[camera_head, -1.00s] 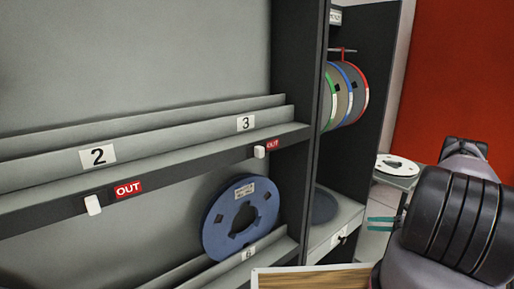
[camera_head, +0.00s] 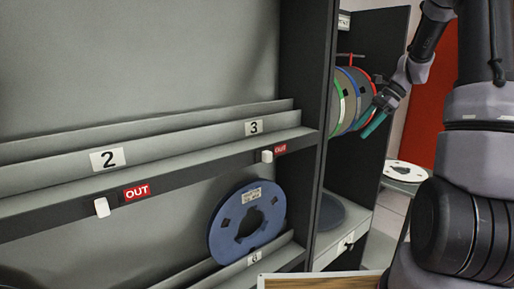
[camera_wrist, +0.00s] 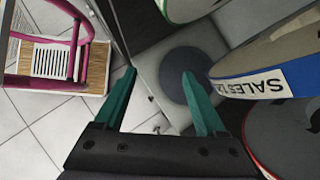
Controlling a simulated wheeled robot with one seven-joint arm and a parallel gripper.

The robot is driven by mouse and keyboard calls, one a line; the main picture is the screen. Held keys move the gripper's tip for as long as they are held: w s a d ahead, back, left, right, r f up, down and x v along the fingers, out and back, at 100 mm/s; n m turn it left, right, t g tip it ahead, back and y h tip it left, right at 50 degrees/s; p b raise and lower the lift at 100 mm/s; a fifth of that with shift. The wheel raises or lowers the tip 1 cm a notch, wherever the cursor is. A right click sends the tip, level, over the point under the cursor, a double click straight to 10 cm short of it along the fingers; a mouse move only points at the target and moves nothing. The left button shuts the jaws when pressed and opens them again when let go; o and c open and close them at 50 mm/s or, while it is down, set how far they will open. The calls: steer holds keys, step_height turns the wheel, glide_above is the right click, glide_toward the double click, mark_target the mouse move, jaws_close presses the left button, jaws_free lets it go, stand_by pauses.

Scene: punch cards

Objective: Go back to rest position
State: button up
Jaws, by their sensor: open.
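My gripper (camera_head: 376,122) is raised at the right in the head view, in front of the hanging tape reels (camera_head: 352,98). In the wrist view its two green fingers (camera_wrist: 158,85) are spread apart with nothing between them. A reel labelled "SALES" (camera_wrist: 265,60) is close on the right of the fingers there. I cannot tell whether the gripper touches any reel. My arm fills the right side of the head view, with its upper part out of frame.
A blue reel (camera_head: 247,222) stands in the lower rack of the grey cabinet (camera_head: 150,60). A dark round disc (camera_head: 330,212) lies on the side cabinet's ledge. A white reel (camera_head: 404,171) lies farther back. A wooden-topped item with a pink frame (camera_wrist: 50,55) stands at left in the wrist view.

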steer(key=s+a+r+n+t+h, duration=0.25)
steer(key=s+a+r+n, duration=0.4)
steer(key=s+r, duration=0.45)
steer(key=s+a+r+n+t+h, duration=0.1)
steer(key=s+n+t, duration=0.1)
steer(key=s, duration=0.5)
steer(key=s+a+r+n+t+h, duration=0.1)
steer(key=s+a+n+t, duration=0.1)
steer(key=s+n, duration=0.3)
steer(key=shift+s+a+r, duration=0.25)
steer(key=shift+s+r, duration=0.1)
steer(key=shift+s, duration=0.65)
